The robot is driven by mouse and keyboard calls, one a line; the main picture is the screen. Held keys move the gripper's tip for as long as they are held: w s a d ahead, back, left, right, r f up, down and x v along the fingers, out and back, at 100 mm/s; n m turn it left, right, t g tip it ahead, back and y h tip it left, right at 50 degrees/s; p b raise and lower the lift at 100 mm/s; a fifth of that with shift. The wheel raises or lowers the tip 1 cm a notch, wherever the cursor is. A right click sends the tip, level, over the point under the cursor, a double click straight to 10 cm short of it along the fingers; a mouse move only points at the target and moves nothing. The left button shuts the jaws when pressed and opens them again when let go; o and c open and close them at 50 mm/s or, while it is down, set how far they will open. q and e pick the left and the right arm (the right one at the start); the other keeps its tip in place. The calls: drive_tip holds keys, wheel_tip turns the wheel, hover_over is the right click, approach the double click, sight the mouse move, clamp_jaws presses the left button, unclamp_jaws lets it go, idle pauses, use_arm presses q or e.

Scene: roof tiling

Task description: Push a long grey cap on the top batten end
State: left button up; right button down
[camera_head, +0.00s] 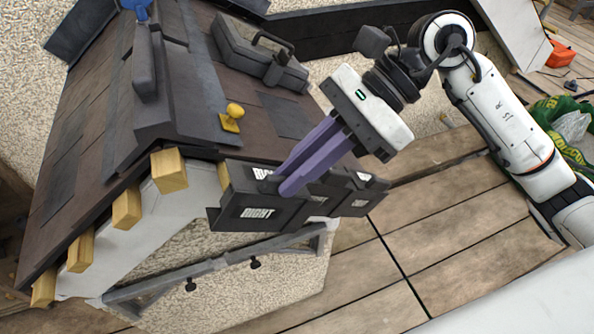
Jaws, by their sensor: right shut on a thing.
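Several square yellow wooden batten ends stick out along the gable edge. The top batten end (168,170) is just under the ridge and is bare. Lower batten ends (127,208) step down to the left. My right gripper (280,183) has long purple fingers reaching down into a dark holder (245,213) with white lettering, right of the top batten end. The fingers are shut on a grey cap, mostly hidden by the fingers and the holder's wall. My left gripper is not in view.
The dark ridge piece (165,90) lies above the battens. A yellow knob (231,117) and a grey tray with a handle (260,55) sit on the right roof slope. A grey rail (215,263) runs below the gable.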

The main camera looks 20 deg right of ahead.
drive_tip(key=shift+w+b, duration=0.3)
drive_tip(key=shift+w, duration=0.15)
idle(0.7)
drive_tip(key=shift+w, duration=0.35)
drive_tip(key=shift+w+b, duration=0.35)
drive_tip(key=shift+w, duration=0.3)
idle(0.3)
drive_tip(key=shift+w, duration=0.15)
idle(0.3)
drive_tip(key=shift+w, duration=0.2)
drive_tip(key=shift+w+a, duration=0.1)
drive_tip(key=shift+w, duration=0.05)
idle(0.7)
